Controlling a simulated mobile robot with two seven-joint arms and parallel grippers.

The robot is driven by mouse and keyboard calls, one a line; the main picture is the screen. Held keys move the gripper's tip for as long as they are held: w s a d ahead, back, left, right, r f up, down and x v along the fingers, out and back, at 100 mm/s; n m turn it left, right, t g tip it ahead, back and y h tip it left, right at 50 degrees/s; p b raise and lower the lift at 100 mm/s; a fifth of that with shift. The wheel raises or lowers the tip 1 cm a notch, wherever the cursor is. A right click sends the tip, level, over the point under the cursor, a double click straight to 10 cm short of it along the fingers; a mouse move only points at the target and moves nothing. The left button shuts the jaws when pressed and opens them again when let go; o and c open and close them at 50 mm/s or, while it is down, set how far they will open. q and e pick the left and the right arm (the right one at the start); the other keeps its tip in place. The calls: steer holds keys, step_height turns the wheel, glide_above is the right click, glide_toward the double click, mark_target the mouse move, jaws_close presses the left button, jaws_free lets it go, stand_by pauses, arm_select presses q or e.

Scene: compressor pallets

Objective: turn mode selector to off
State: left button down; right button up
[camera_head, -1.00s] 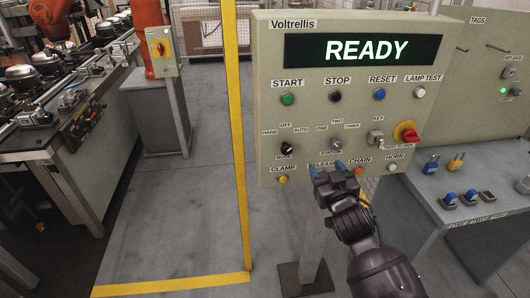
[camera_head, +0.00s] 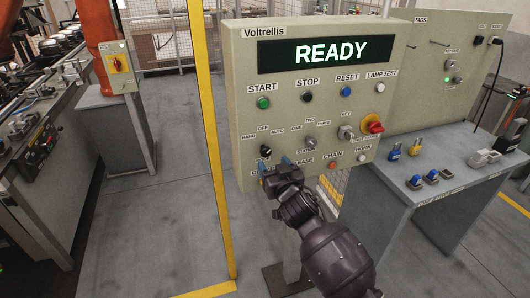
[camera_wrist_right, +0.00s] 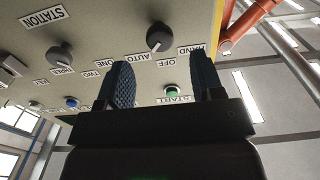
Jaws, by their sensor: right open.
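The mode selector (camera_head: 265,150) is a black knob at the lower left of the Voltrellis panel (camera_head: 235,110), under the labels HAND, OFF and AUTO. In the right wrist view, which shows the panel upside down, the knob (camera_wrist_right: 159,37) carries a small pale mark that seems to face the AUTO side. My right gripper (camera_head: 278,163) is open and empty, just below and right of the knob in the head view. In the wrist view its fingers (camera_wrist_right: 162,82) stand apart with the knob beyond their tips, not touching it. My left gripper is not in view.
The station selector (camera_head: 311,143) is right of the mode selector. The green START button (camera_head: 263,103) is above it, and a red emergency stop (camera_head: 373,124) is at the right. A grey table (camera_head: 400,188) with padlocks stands to the right.

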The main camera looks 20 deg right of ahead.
mark_target(267, 154)
steer(key=shift+w+a, duration=0.1)
steer(key=shift+w, duration=3.35)
steer(key=shift+c, duration=0.2)
steer(key=c, duration=0.9)
steer(key=shift+n, duration=0.4)
steer(key=n, duration=0.3)
steer(key=shift+n+p, duration=0.35)
steer(key=shift+n, duration=2.15)
